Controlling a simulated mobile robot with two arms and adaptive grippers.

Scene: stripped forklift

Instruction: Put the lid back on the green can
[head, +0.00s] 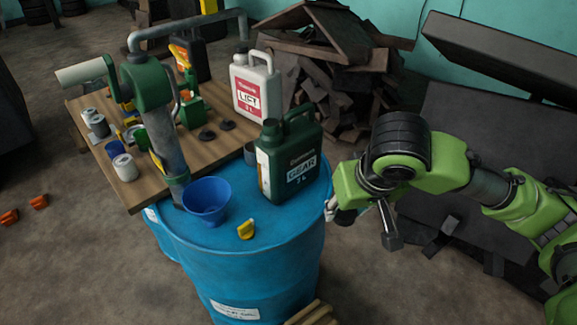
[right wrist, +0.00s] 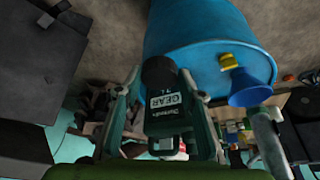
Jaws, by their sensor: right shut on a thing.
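The green can (head: 289,160), labelled GEAR, stands upright on top of the blue barrel (head: 255,275). Its green handle and neck face up in the head view. My right gripper (head: 345,214) is at the barrel's right edge, to the right of the can and lower than its top. In the right wrist view, my right gripper (right wrist: 160,80) has its fingertips on either side of a black round lid (right wrist: 158,72). The green can (right wrist: 168,118) shows behind the lid there. My left gripper is not in view.
A blue funnel (head: 207,198) and a yellow piece (head: 246,229) are on the barrel. A hand pump (head: 152,95) rises at its left. A wooden table (head: 140,195) behind holds a white jug (head: 255,85) and small containers. Dark scrap (head: 345,85) is piled beyond.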

